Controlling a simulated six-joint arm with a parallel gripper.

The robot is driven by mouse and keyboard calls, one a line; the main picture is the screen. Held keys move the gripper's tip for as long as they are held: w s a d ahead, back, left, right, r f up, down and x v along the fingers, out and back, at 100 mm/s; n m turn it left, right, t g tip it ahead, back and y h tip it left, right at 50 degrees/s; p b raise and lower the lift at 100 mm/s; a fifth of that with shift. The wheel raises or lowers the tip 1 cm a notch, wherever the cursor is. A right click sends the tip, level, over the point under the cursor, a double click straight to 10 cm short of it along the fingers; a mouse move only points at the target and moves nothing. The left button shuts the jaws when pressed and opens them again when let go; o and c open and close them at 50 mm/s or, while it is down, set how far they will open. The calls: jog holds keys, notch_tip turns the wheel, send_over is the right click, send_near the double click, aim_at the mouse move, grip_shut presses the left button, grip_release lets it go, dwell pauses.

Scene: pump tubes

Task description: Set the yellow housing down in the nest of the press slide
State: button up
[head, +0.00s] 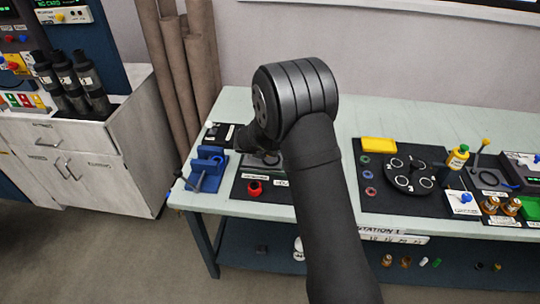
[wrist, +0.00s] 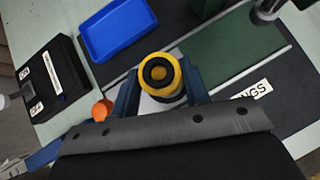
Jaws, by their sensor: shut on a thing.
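The yellow housing (wrist: 171,92) is a short yellow cylinder with a black ring and round opening at its top. In the wrist view it sits between the two blue fingers of my gripper (wrist: 160,82), which are shut on it. A pale surface shows partly under it, and I cannot tell whether the housing touches anything below. I cannot make out the nest of the press slide with certainty. In the head view my own arm hides the gripper and the housing.
In the wrist view a blue tray (wrist: 118,30), a black box with white labels (wrist: 50,80) and an orange knob (wrist: 102,110) lie to the left. A dark green plate (wrist: 240,55) lies to the right. In the head view a blue clamp-like device (head: 207,167) stands at the table's left end.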

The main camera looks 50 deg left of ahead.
jog(key=shift+f, duration=1.75)
jog(key=shift+f, duration=0.2)
jog(key=shift+f, duration=0.1)
jog(key=o, duration=1)
jog(key=shift+d+f, duration=0.1)
jog(key=shift+f, duration=0.05)
jog(key=shift+s+r, duration=0.1)
jog(key=shift+r, duration=0.25)
jog(key=v, duration=1.2)
jog(key=shift+r, duration=0.1)
